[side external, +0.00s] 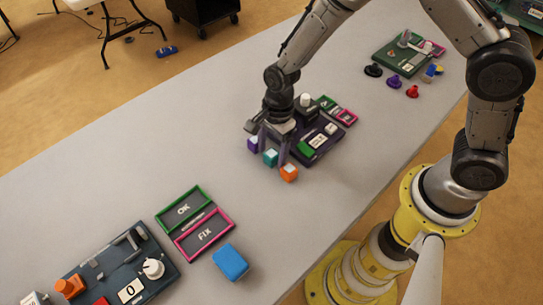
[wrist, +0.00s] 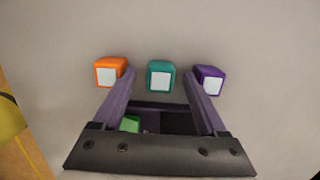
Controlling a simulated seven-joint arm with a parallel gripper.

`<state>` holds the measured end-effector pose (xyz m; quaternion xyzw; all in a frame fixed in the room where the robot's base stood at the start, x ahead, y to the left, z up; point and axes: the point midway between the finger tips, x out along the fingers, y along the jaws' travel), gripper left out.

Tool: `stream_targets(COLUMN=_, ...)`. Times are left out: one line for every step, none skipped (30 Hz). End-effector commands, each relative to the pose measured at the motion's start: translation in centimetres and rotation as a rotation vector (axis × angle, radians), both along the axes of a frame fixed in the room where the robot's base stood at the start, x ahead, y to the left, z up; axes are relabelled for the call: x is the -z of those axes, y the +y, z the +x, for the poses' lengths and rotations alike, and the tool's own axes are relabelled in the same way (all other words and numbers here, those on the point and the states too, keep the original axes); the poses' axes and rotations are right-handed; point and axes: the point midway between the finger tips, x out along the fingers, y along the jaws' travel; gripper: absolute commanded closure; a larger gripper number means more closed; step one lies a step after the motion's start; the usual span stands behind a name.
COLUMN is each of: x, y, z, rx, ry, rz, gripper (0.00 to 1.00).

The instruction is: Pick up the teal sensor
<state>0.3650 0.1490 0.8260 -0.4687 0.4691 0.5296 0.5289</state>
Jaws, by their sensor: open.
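The teal sensor (side external: 270,157) is a small block with a pale face, standing on the table between an orange one and a purple one. In the wrist view the teal sensor (wrist: 161,77) is in the middle, just beyond the fingertips and between their lines. My gripper (side external: 271,140) is open and points down close by the row of blocks. In the wrist view my gripper (wrist: 150,84) has its two purple-grey fingers spread wide with nothing between the tips. The orange sensor (wrist: 109,72) is beyond the left finger and the purple sensor (wrist: 210,80) beyond the right finger.
Another board (side external: 118,262) with knobs, green and pink frames (side external: 205,233) and a blue block (side external: 231,262) lie at front left. A green board (side external: 400,57) is at far right. Mid-left table is clear.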

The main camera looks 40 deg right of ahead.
Motion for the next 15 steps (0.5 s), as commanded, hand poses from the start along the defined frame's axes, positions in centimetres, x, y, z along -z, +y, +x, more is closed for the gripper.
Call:
stream_targets(x=0.61, y=0.06, z=-0.03, rx=0.0, ry=0.002, rz=-0.001, gripper=0.25)
stream_targets(x=0.81, y=0.1, z=0.0, rx=0.0, ry=0.001, rz=0.0, gripper=0.25)
stream_targets(x=0.99, y=0.12, z=0.03, rx=0.0, ry=0.0, rz=0.0, gripper=0.25)
stream_targets(x=1.08, y=0.13, z=0.04, rx=0.0, ry=-0.001, rz=0.0, gripper=0.25)
stream_targets(x=1.13, y=0.15, z=0.04, rx=0.0, ry=-0.001, rz=0.0, gripper=0.25)
stream_targets(x=1.16, y=0.15, z=0.05, rx=0.0, ry=-0.001, rz=0.0, gripper=0.25)
stream_targets(x=1.15, y=0.15, z=0.06, rx=0.0, ry=-0.002, rz=0.0, gripper=0.25)
stream_targets(x=1.14, y=0.15, z=0.06, rx=0.0, ry=-0.002, rz=0.0, gripper=0.25)
stream_targets(x=1.13, y=0.14, z=0.06, rx=0.0, ry=-0.002, rz=0.0, gripper=0.25)
stream_targets(x=1.13, y=0.14, z=0.06, rx=0.0, ry=-0.001, rz=0.0, gripper=0.25)
stream_targets(x=1.13, y=0.14, z=0.06, rx=0.0, ry=-0.001, rz=0.0, gripper=0.25)
stream_targets(x=1.12, y=0.14, z=0.06, rx=0.0, ry=-0.001, rz=0.0, gripper=0.32)
stream_targets(x=1.12, y=0.14, z=0.06, rx=0.0, ry=-0.001, rz=0.0, gripper=0.38)
stream_targets(x=1.12, y=0.14, z=0.05, rx=0.0, ry=-0.001, rz=0.0, gripper=0.43)
stream_targets(x=1.12, y=0.14, z=0.06, rx=0.0, ry=-0.001, rz=0.0, gripper=0.5)
